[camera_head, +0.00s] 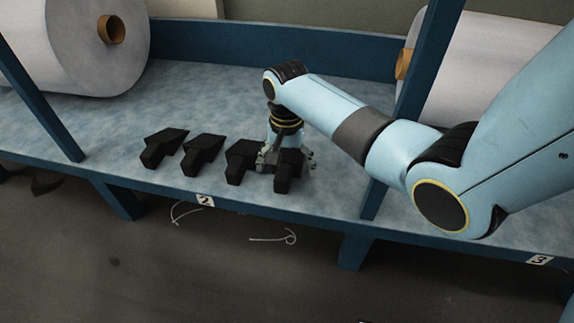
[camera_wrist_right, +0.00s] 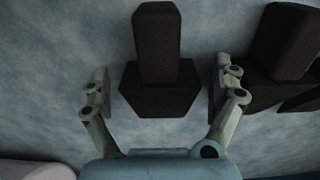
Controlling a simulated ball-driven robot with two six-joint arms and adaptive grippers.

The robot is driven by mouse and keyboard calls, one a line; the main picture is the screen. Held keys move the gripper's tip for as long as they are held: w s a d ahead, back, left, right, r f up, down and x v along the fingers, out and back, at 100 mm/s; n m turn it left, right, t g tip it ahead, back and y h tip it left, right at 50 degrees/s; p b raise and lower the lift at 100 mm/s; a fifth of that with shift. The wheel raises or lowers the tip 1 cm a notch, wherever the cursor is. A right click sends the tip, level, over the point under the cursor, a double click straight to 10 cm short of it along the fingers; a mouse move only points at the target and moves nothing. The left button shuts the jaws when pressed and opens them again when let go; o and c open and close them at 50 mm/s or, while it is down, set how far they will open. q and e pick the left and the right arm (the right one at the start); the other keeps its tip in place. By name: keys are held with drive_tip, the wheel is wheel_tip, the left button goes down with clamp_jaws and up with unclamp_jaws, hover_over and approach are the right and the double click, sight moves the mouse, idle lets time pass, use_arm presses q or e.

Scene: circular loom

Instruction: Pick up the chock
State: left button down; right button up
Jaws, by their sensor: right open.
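Several black wedge-shaped chocks stand in a row on the blue-grey shelf. My right gripper (camera_head: 287,162) points down over the rightmost chock (camera_head: 287,184), and its fingers are open on either side of it. In the right wrist view, that chock (camera_wrist_right: 157,75) lies between the two spread fingers of the right gripper (camera_wrist_right: 162,80), with a gap on each side. A neighbouring chock (camera_head: 238,166) stands close to the left finger in the head view; it also shows at the right in the wrist view (camera_wrist_right: 285,45). My left gripper is not in view.
Two more chocks (camera_head: 202,155) (camera_head: 160,147) stand farther left. Large white rolls (camera_head: 85,50) (camera_head: 470,70) lie at both back corners. The shelf's back is clear.

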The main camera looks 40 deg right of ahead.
drive_tip(key=c, duration=1.5)
drive_tip(key=shift+r, duration=0.15)
